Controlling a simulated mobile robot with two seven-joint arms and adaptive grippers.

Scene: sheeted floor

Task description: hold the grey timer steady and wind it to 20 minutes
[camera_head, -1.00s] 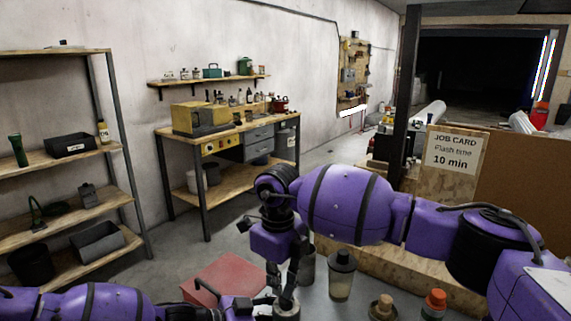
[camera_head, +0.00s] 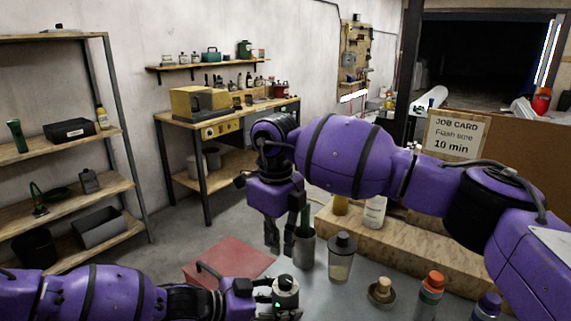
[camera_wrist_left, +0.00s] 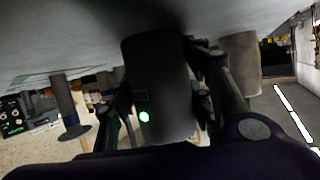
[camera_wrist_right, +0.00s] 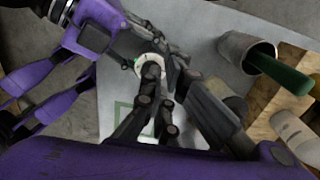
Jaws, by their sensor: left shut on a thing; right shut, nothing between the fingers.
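The grey timer (camera_head: 286,286) stands upright on the grey table near the bottom centre of the head view, a green light on its side. My left gripper (camera_head: 287,310) is shut around its body; the left wrist view shows the grey cylinder (camera_wrist_left: 157,85) between the fingers. My right gripper (camera_head: 282,250) is shut and empty, pointing down above and behind the timer. In the right wrist view the timer's pale dial (camera_wrist_right: 149,62) shows partly behind the right fingers (camera_wrist_right: 165,72). The dial reading is too small to tell.
A job card (camera_head: 453,137) reads "Flash time 10 min". A cup with a green handle (camera_head: 304,247), a lidded shaker (camera_head: 341,258), a brown stopper-like item (camera_head: 382,291) and an orange-capped bottle (camera_head: 431,287) stand right of the timer.

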